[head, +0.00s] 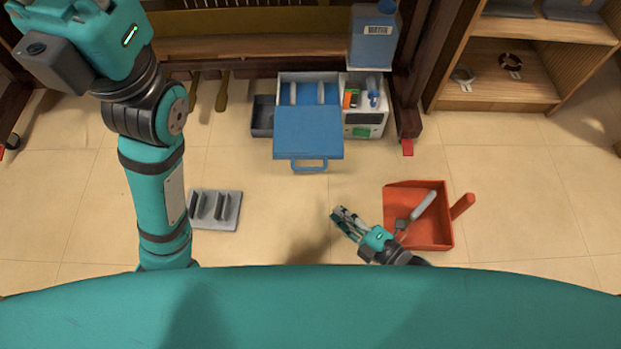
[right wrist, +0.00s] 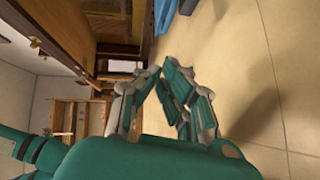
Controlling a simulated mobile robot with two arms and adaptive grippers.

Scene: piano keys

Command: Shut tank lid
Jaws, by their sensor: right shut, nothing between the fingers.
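A blue lid (head: 308,133) with a blue loop handle (head: 309,165) stands open at the front of a white unit (head: 364,118) on the floor. Behind the lid, a blue-lined compartment (head: 307,91) is uncovered. My right gripper (head: 345,218) is shut and empty, below and to the right of the lid in the head view, clear of the handle. Its fingers (right wrist: 161,70) also show shut in the right wrist view, with a bit of blue at the top edge that I cannot identify for sure. My left arm shows at the left, but its gripper is out of view.
A red dustpan (head: 433,232) holding a grey-handled tool lies beside my right gripper. A grey slotted block (head: 215,210) lies left. A water container (head: 373,38) and wooden shelves (head: 500,75) stand behind. The floor between lid and right gripper is clear.

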